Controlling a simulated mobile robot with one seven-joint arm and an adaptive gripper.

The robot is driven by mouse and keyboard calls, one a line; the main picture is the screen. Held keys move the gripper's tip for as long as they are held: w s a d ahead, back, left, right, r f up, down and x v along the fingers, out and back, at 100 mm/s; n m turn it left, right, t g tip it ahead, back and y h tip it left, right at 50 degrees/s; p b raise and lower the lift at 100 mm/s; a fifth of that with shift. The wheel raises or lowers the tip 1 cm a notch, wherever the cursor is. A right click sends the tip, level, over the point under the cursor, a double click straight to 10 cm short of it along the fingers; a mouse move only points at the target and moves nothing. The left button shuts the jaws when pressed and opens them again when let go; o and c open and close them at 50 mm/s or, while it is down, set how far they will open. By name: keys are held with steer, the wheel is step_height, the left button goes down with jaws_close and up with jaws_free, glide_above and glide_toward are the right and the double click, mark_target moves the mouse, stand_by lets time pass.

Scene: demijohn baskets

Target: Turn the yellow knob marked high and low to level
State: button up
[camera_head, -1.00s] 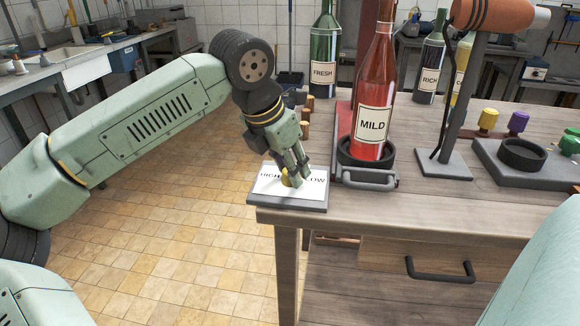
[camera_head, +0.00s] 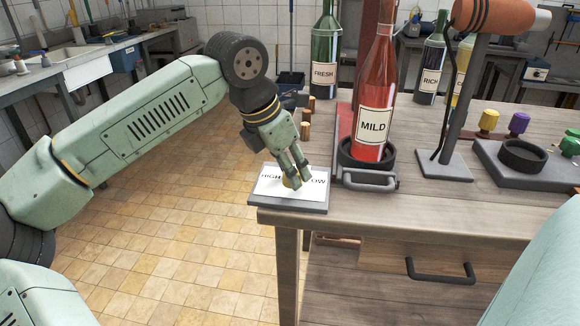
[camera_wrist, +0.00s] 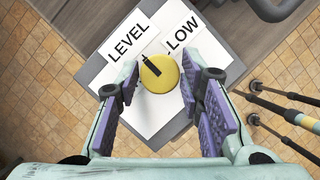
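The round yellow knob (camera_wrist: 160,75) sits on a white panel (camera_wrist: 150,120) on a grey base. Its black pointer (camera_wrist: 150,64) points up and slightly left in the wrist view, toward the gap between the LEVEL label (camera_wrist: 128,42) and the LOW label (camera_wrist: 180,33). The HIGH label (camera_head: 271,177) shows in the head view; it is not visible in the wrist view. My gripper (camera_wrist: 158,78) is open, with one finger on each side of the knob and apparent gaps to it. In the head view my gripper (camera_head: 297,180) mostly hides the knob.
The panel stands at the table's (camera_head: 420,210) front left corner. The red MILD bottle (camera_head: 374,90) stands in a dark ring holder (camera_head: 368,180) close to its right. A lamp-like stand (camera_head: 445,165) is farther right. Open floor (camera_head: 190,220) lies left.

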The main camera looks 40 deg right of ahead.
steer(key=o, duration=0.3)
steer(key=v, duration=1.2)
steer(key=shift+s+d+r, duration=0.1)
stand_by(0.3)
